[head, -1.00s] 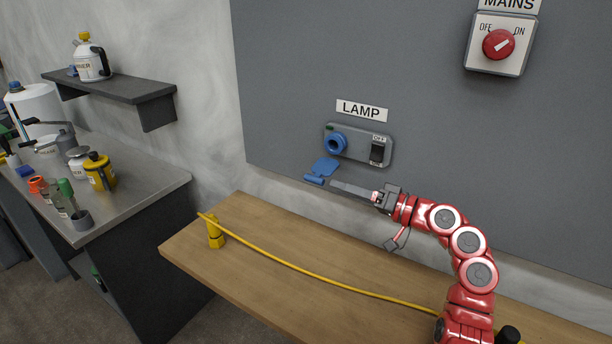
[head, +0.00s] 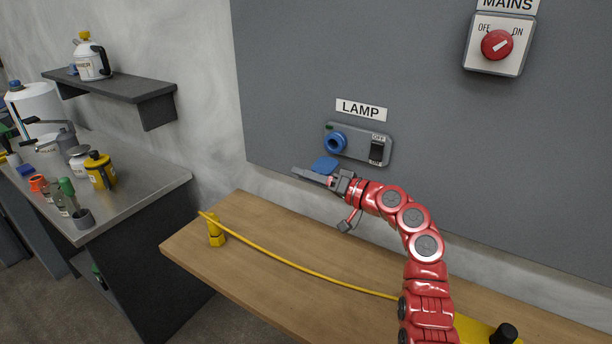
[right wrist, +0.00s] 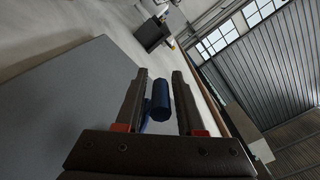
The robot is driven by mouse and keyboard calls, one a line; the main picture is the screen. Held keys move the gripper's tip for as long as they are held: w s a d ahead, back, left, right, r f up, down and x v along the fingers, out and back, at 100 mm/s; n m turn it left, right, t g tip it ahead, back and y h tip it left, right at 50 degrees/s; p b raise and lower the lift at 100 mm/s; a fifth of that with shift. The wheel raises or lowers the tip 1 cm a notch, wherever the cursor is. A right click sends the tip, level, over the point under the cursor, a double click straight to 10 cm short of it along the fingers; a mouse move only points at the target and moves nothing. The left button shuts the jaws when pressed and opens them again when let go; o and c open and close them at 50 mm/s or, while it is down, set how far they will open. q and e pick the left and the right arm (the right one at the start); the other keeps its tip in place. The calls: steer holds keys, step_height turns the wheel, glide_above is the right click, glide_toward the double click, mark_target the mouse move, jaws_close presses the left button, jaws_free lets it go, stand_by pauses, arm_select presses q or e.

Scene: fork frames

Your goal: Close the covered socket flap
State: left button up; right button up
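The blue flap (head: 325,164) hangs open below the blue round socket (head: 335,142) on the grey LAMP unit (head: 354,146). My right gripper (head: 301,173) is at the flap's lower edge and hides part of it in the head view. In the right wrist view its two fingers (right wrist: 159,78) stand apart, with the flap's dark blue rounded end (right wrist: 161,101) in the gap between them. I cannot tell whether a finger touches it. My left gripper is not in view.
The grey panel (head: 430,110) also carries a MAINS switch (head: 497,46) at the upper right. A wooden bench (head: 265,240) with a yellow cable (head: 290,265) lies below. A metal table (head: 130,190) with bottles stands at the left.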

jaws_close()
stand_by(1.1)
